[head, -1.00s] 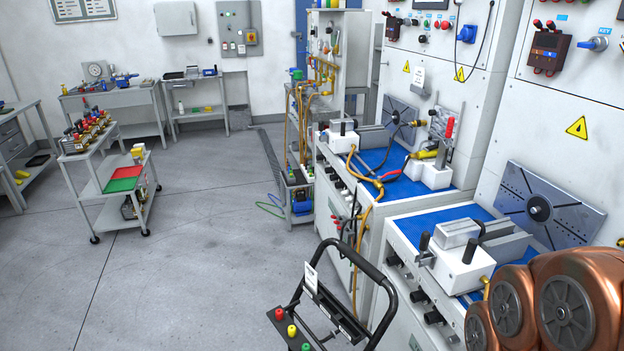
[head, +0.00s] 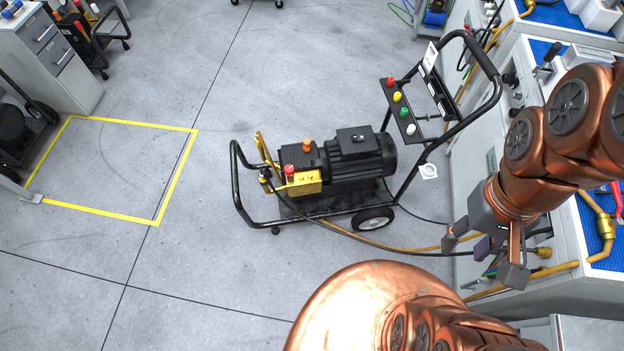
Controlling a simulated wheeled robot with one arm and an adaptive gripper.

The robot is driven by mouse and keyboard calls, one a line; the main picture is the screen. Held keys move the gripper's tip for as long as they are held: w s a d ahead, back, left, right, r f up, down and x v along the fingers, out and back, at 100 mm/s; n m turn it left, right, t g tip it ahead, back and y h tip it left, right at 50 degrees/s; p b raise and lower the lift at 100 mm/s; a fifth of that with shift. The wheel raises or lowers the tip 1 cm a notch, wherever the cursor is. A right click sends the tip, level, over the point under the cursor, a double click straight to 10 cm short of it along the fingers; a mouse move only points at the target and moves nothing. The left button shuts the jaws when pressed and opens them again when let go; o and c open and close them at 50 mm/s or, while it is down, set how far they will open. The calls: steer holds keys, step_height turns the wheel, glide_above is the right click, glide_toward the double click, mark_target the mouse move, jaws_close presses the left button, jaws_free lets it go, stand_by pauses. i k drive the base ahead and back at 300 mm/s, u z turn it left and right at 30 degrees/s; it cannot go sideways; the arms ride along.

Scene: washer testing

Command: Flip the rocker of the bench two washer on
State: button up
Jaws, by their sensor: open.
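A pressure washer (head: 350,165) with a black motor, a yellow pump block and a black tubular cart stands on the floor in the middle of the head view. A small dark box (head: 356,138) sits on top of its motor. I cannot make out a rocker or its position, nor confirm that this is the bench two washer. My gripper (head: 483,258) is open at the right, pointing down beside the bench, apart from the washer. A dark block (head: 488,246) shows between its fingers; I cannot tell whether it touches them.
The washer's push handle (head: 487,68) rises toward the bench, with a panel of coloured knobs (head: 401,108). Hoses (head: 400,246) run from the washer toward the bench (head: 570,235). A yellow floor square (head: 110,172) lies at left. The floor between is clear.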

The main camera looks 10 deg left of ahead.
mark_target(360, 138)
steer(key=u, duration=0.15)
steer(key=k, duration=0.5)
steer(key=u, duration=0.95)
steer(key=i, duration=1.25)
steer(key=z, duration=1.55)
steer(key=i, duration=0.3)
steer(key=u, duration=1.4)
